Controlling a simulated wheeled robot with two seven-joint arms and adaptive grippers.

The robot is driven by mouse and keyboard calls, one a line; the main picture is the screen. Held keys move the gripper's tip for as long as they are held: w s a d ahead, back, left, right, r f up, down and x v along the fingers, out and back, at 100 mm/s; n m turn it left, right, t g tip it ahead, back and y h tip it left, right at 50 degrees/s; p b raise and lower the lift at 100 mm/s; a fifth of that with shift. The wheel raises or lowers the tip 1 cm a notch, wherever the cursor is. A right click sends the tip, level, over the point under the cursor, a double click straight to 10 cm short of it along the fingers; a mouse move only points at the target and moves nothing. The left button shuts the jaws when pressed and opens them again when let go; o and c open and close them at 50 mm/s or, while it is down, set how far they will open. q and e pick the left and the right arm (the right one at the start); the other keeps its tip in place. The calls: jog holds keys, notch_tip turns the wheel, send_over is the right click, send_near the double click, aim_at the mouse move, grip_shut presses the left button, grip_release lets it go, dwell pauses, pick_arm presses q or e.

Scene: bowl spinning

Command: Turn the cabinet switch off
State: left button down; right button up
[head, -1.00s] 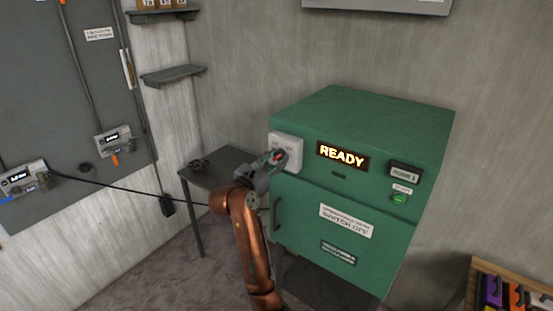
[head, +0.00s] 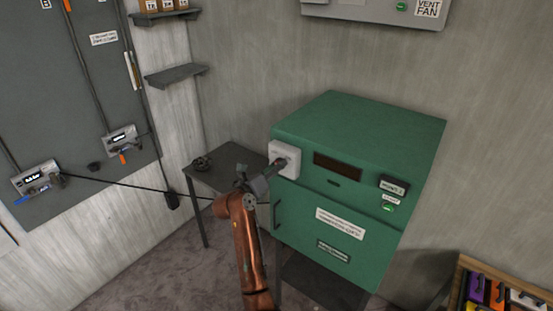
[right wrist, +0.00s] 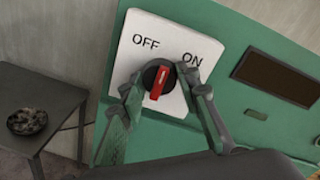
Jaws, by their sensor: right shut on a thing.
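The green cabinet (head: 352,135) stands against the back wall. Its white switch plate (head: 284,152) is at the upper left of the front; the right wrist view shows this plate (right wrist: 140,24) marked OFF at left and ON at right. A round black knob with a red bar (right wrist: 156,85) sits below the words. The bar stands nearly upright and lies roughly between the two words. My right gripper (head: 277,166) is shut on the knob, one finger on each side of it. In the head view the gripper hides most of the knob. My left gripper is not in view.
The cabinet's display (head: 338,166) is dark. A green button (head: 388,208) glows at right. A small dark table (head: 225,168) stands left of the cabinet. A cable hangs from the wall panel (head: 65,100) behind my right arm. A bin of colored items (head: 505,292) is lower right.

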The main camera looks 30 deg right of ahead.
jog(key=shift+w+a+n+g+p, duration=0.1)
jog(key=shift+n+g+p, duration=0.2)
jog(key=shift+n+p, duration=4.55)
jog(key=shift+m+p, duration=0.6)
jog(key=shift+m, duration=0.05)
jog(key=o, duration=1.2)
jog(key=shift+c, duration=0.2)
jog(key=shift+r, duration=0.1)
